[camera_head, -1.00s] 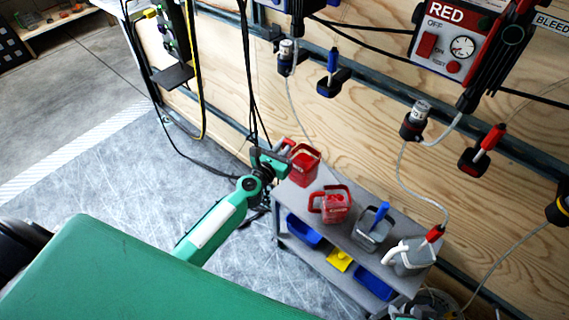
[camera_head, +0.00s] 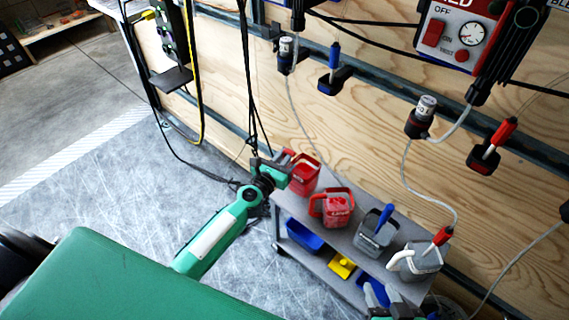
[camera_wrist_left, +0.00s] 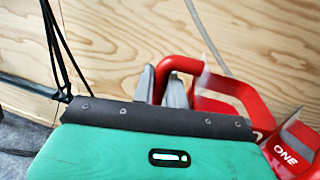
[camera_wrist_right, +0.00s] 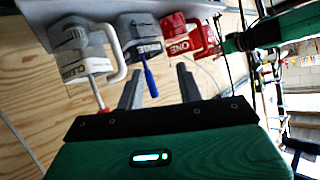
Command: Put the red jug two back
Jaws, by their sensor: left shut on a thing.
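A red jug (camera_head: 303,173) is at the left end of the cart top. My left gripper (camera_head: 287,155) is shut on its red handle (camera_wrist_left: 182,63); the jug body (camera_wrist_left: 235,97) is partly hidden behind the gripper in the left wrist view. I cannot tell whether its base touches the shelf. Its label is not readable. A second red jug (camera_head: 337,208), marked ONE in the left wrist view (camera_wrist_left: 288,155), stands just right of it. My right gripper (camera_wrist_right: 158,88) is open and empty, below the cart's right end in the head view (camera_head: 378,293).
A grey RINSE jug (camera_head: 372,240) with a blue-handled brush and a grey jug with a white handle (camera_head: 425,262) stand further right on the cart (camera_head: 352,238). Blue (camera_head: 305,233) and yellow (camera_head: 342,266) items sit on the lower shelf. Cables hang by the plywood wall.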

